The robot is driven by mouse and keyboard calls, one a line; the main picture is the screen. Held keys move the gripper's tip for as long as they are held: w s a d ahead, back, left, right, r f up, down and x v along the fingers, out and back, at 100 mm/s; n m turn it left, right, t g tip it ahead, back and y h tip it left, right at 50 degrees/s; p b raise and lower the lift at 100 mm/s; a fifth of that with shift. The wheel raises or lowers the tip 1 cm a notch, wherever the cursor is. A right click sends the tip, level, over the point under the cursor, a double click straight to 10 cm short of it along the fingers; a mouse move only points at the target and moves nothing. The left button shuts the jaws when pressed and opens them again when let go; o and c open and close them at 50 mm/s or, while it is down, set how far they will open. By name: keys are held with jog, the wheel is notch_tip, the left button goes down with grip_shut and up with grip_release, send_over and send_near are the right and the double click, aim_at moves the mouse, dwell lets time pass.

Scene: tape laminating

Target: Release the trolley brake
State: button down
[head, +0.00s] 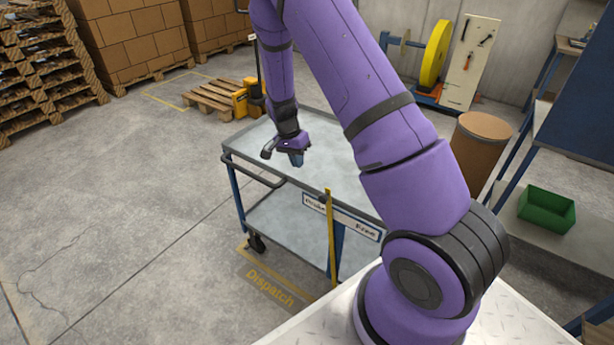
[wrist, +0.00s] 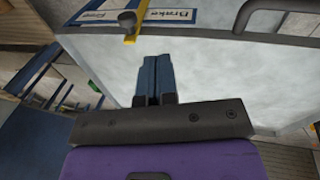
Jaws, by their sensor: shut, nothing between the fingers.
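The trolley (head: 262,215) is a grey two-shelf cart with a blue frame. A yellow brake lever (head: 331,240) stands nearly upright at its near side, with a dark knob near its top. The lever crosses a white label (head: 352,222) reading "Brake" on the left and "Free" on the right, and sits between the words. In the wrist view the lever (wrist: 136,22), its grey knob and the label (wrist: 172,17) show at the top, beyond the fingertips. My gripper (head: 297,158) is shut and empty, above the trolley's top shelf and apart from the lever. Its blue fingers (wrist: 155,78) are together in the wrist view.
The trolley's dark push handle (head: 252,168) is at its left end. Yellow "Dispatch" floor marking (head: 270,288) lies below. A brown drum (head: 478,150) and a bench with a green bin (head: 547,209) are at the right. A pallet (head: 212,97) lies behind. The left floor is clear.

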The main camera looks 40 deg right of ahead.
jog(key=s+d+f, duration=0.3)
jog(key=s+f, duration=0.2)
jog(key=f, duration=0.5)
jog(key=shift+f, duration=0.2)
jog(key=shift+s, duration=0.1)
